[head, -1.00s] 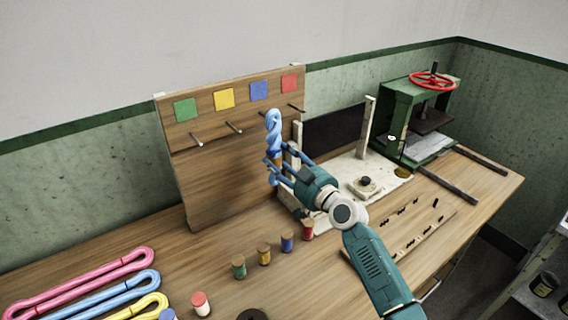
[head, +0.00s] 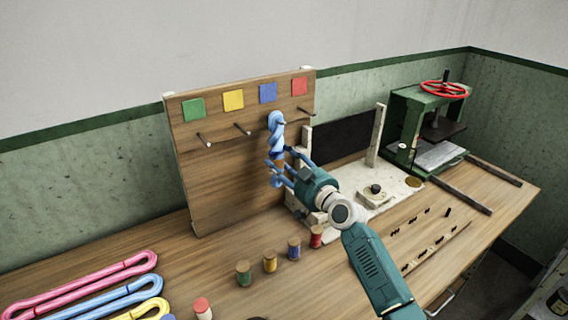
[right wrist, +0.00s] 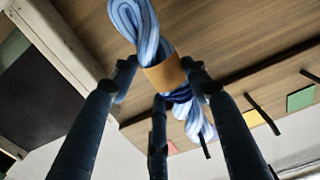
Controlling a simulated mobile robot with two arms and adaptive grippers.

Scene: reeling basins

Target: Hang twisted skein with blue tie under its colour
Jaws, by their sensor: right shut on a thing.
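The twisted light-blue skein (head: 277,133) is upright in my right gripper (head: 278,168), in front of the wooden board (head: 220,165). In the right wrist view the skein (right wrist: 138,25) has an orange band and a dark blue tie (right wrist: 178,95), with the three fingers closed around it. The board carries green (head: 193,108), yellow (head: 233,100), blue (head: 268,93) and red (head: 299,86) squares. Pegs show below green (head: 205,140), yellow (head: 242,129) and red (head: 306,111). The skein covers the place below blue, so I cannot tell whether it touches a peg. My left gripper is out of view.
Pink (head: 80,284), blue (head: 110,292) and yellow (head: 145,309) skeins lie at the front left. Several thread spools (head: 270,261) stand before the board. A whitish frame (head: 378,135) and a green press (head: 425,120) stand to the right.

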